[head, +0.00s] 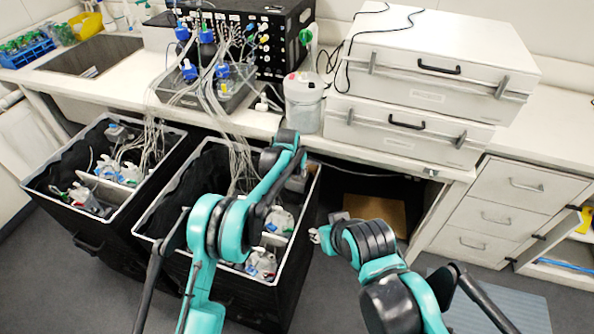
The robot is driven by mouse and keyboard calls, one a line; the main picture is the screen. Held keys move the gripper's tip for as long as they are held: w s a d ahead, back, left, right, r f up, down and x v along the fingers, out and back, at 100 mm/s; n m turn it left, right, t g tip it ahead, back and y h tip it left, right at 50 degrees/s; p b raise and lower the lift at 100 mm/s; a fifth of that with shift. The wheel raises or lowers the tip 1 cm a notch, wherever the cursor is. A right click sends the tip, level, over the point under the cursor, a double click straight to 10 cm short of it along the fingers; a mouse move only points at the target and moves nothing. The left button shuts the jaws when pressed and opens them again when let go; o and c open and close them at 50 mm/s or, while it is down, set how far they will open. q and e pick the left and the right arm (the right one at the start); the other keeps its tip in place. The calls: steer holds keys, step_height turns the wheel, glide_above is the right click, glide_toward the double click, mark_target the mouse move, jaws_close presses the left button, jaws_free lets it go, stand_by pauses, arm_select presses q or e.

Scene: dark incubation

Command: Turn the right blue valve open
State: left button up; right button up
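Blue fittings stand at the back left of the bench, on and in front of the black control box (285,40). Two are upper ones, a left one (182,33) and a right one (206,37). Two are lower, a left one (189,70) and a right one (222,71). I cannot tell which is the right blue valve or whether any is open. My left gripper (298,182) hangs over the right black bin, mostly hidden by its own arm. My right gripper (316,235) is small and partly hidden, just right of that bin. Neither visibly touches a fitting.
Two open black bins, left (88,225) and right (270,300), hold bottles and tubing below the bench edge. Tubes run from them up to the bench. A white canister (304,103) stands beside two stacked white cases (440,50). Drawers (505,215) are at right.

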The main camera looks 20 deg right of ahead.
arm_select(q)
steer(key=v, duration=1.2)
